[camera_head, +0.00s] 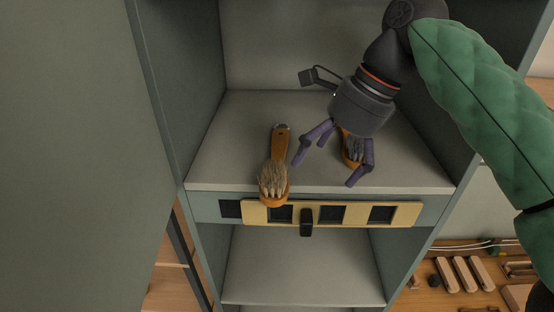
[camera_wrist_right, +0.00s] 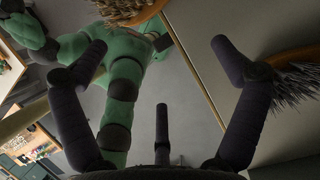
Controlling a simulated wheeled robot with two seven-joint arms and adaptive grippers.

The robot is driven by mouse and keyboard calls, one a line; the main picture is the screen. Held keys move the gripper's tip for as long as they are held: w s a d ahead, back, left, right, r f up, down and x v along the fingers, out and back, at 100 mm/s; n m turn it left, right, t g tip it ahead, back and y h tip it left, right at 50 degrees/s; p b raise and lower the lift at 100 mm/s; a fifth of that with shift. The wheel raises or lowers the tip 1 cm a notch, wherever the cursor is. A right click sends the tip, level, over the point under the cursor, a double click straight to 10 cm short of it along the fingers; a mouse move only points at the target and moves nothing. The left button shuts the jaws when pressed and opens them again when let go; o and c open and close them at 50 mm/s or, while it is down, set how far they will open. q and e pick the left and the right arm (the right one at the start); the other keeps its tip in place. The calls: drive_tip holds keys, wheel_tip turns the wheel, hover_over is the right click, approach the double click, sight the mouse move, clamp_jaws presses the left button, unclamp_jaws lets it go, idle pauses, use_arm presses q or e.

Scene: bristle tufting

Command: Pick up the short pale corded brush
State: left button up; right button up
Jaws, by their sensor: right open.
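A brush with pale bristles (camera_head: 273,182) and an orange-brown handle lies on the upper shelf, handle toward the back, bristle end at the front edge. A small light detail shows at its handle end; I cannot make out a cord. A second brush with dark grey bristles (camera_head: 354,150) lies to its right, partly hidden by my right gripper. My right gripper (camera_head: 326,172) is open above the shelf, over the dark brush and to the right of the pale one. In the right wrist view, brown bristles (camera_wrist_right: 122,10) show at the top and dark bristles (camera_wrist_right: 296,84) at the right.
The shelf (camera_head: 240,110) sits between cabinet side walls. A yellow strip (camera_head: 356,214) with dark square openings and a black handle (camera_head: 306,222) run along its front. A lower shelf (camera_head: 300,268) is empty where visible. Wooden blocks (camera_head: 463,273) lie at the lower right.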

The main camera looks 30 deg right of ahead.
sight(276, 171)
drive_tip(key=w+a, duration=0.2)
drive_tip(key=a, duration=0.1)
drive_tip(key=w+a+p, duration=0.1)
drive_tip(key=a, duration=0.1)
drive_tip(key=shift+w+a, duration=0.2)
drive_tip(key=shift+w, duration=0.1)
drive_tip(key=shift+x, duration=1.15)
drive_tip(key=shift+w+a+f, duration=0.25)
drive_tip(key=shift+f, duration=0.1)
drive_tip(key=c, duration=1.4)
